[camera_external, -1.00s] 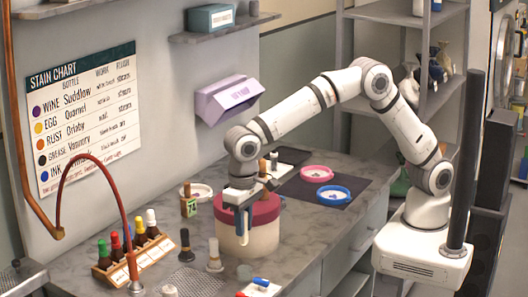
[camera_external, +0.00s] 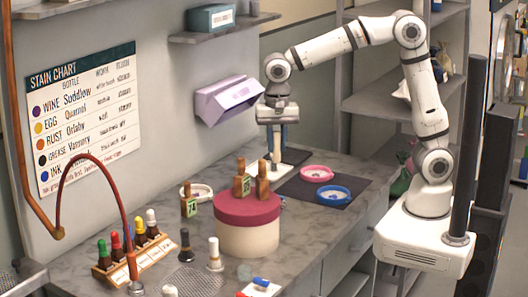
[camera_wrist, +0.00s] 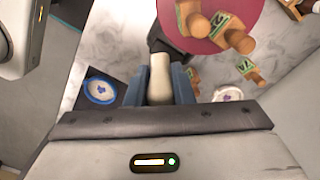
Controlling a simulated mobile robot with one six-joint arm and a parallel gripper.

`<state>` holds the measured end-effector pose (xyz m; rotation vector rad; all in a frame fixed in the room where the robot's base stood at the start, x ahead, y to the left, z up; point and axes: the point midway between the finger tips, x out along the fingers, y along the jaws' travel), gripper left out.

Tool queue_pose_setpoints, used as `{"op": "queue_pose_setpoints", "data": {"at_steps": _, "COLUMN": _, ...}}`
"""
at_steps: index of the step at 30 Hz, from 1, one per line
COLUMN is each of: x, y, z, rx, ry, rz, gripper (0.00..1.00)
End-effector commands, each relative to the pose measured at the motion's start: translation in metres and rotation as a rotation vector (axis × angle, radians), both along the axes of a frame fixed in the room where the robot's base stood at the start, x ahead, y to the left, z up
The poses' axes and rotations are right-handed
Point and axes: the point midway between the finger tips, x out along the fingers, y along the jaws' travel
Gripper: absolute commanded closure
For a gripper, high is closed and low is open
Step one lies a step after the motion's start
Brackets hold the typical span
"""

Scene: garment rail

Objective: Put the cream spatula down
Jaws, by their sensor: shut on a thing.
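My gripper (camera_external: 277,133) is over the back of the counter, behind the round tub. Its blue fingers (camera_wrist: 160,85) are shut on the cream spatula. The spatula's cream part (camera_wrist: 160,75) shows between the fingers in the wrist view, with a dark part beyond it. In the external view the cream spatula (camera_external: 277,149) points down from the fingers, close above or at the counter beside a small dark pad with a pale edge. I cannot tell whether it touches the surface.
The tub's red lid (camera_external: 232,207) bears wooden tagged pieces (camera_external: 263,180). A pink-rimmed dish (camera_external: 317,173) and a blue-rimmed dish (camera_external: 333,195) sit on a dark mat (camera_external: 290,189). A white dish (camera_external: 204,190) and several bottles stand left. A lilac wall box (camera_external: 227,100) is near my gripper.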

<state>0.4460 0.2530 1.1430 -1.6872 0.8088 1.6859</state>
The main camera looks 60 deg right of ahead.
Motion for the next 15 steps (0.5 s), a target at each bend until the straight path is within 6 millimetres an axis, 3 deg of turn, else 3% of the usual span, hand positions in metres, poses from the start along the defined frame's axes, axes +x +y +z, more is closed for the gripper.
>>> {"op": "queue_pose_setpoints", "data": {"at_steps": 8, "x": 0.048, "y": -0.066, "z": -0.066, "rx": -0.002, "ry": 0.006, "rz": 0.245, "gripper": 1.00}}
{"op": "queue_pose_setpoints", "data": {"at_steps": 15, "x": 0.081, "y": -0.147, "z": -0.129, "rx": 0.000, "ry": 0.005, "rz": 0.519, "gripper": 1.00}}
